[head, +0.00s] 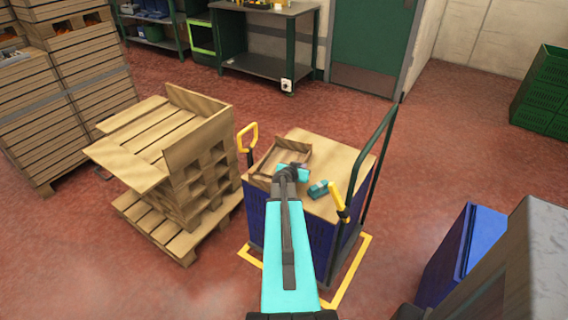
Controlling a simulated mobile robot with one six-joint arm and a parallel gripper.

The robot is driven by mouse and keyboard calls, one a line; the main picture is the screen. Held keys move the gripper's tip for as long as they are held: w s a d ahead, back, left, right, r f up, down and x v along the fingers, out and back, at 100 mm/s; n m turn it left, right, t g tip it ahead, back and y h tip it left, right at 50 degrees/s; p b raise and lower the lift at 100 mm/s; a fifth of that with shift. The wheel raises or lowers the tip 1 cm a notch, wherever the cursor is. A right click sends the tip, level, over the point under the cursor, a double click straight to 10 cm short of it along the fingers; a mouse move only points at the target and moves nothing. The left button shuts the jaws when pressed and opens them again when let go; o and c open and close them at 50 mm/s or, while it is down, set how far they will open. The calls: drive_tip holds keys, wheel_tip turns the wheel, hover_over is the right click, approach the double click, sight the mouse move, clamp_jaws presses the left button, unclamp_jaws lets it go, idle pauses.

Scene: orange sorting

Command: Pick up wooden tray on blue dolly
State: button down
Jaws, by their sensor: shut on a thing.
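The wooden tray (297,146) is a shallow open box with low walls. It is at the back left of the wooden top (325,150) of the blue dolly (257,222), in the middle of the head view. My gripper (283,170) is at the tray's near right side, shut on its edge. My wrist hides the fingertips and part of the tray. I cannot tell whether the tray rests on the top or hangs just above it.
Stacked pallets (195,185) stand close to the left of the dolly. A yellow-gripped handle (248,138) and a green push frame (370,165) flank it. Blue bins (462,250) are at the right, green crates (545,90) at far right. Red floor behind the dolly is clear.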

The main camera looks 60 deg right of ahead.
drive_tip(key=shift+r, duration=0.15)
drive_tip(key=shift+r+b, duration=0.3)
drive_tip(key=shift+r, duration=1.05)
drive_tip(key=shift+a+r, duration=0.25)
drive_tip(key=shift+a, duration=0.05)
drive_tip(key=a, duration=0.3)
drive_tip(key=a+b, duration=0.1)
drive_tip(key=a, duration=0.2)
drive_tip(key=a+r+b, duration=0.1)
drive_tip(key=a, duration=0.3)
drive_tip(key=shift+r, duration=0.1)
drive_tip(key=shift+w+a+r+p, duration=0.15)
drive_tip(key=shift+a+p, duration=0.1)
drive_tip(key=shift+p, duration=0.4)
drive_tip(key=a+p, duration=0.2)
drive_tip(key=p, duration=0.3)
drive_tip(key=shift+a+r, duration=0.1)
drive_tip(key=shift+a, duration=0.05)
drive_tip(key=shift+a+p, duration=1.25)
drive_tip(key=shift+p, duration=0.3)
